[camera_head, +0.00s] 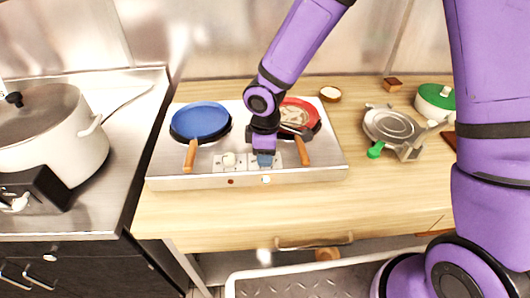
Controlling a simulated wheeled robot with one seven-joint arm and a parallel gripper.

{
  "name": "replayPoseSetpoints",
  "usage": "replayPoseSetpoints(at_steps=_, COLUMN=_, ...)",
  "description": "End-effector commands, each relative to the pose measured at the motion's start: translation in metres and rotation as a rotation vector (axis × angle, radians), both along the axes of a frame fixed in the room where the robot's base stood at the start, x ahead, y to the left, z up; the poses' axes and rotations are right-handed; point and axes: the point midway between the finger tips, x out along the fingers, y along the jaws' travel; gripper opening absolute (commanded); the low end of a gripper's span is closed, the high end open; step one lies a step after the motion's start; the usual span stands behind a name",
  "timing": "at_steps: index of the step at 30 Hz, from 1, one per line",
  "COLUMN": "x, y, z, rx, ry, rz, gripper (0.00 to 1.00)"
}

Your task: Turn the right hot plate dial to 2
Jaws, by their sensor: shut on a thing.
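The hot plate (330,167) is a wide silver unit on the wooden counter. A blue pan (200,120) sits on its left side and a red pan (313,113) on its right side, partly hidden by my arm. The left dial (229,159) is a pale knob on a white marked panel. My gripper (265,162) points down at the place of the right dial, in front of the red pan, and is shut on it. The right dial is hidden by the fingers, so I cannot read its setting.
The pan handles, left (190,155) and right (303,152), stick out near the dials. A waffle-iron-like appliance (393,128) and a green-lidded pot (435,101) stand to the right. A large white pot (75,140) stands at left. The counter front (240,210) is clear.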

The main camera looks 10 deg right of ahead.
Motion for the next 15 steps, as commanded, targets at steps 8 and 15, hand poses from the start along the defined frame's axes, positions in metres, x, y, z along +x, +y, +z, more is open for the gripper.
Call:
replayPoseSetpoints(at_steps=8, x=-0.0002, y=-0.0007, z=-0.0005, rx=-0.001, ry=0.001, rz=0.167, gripper=0.12)
replayPoseSetpoints(at_steps=15, x=-0.0003, y=-0.0007, z=-0.0004, rx=-0.001, ry=0.002, rz=0.238, gripper=0.12)
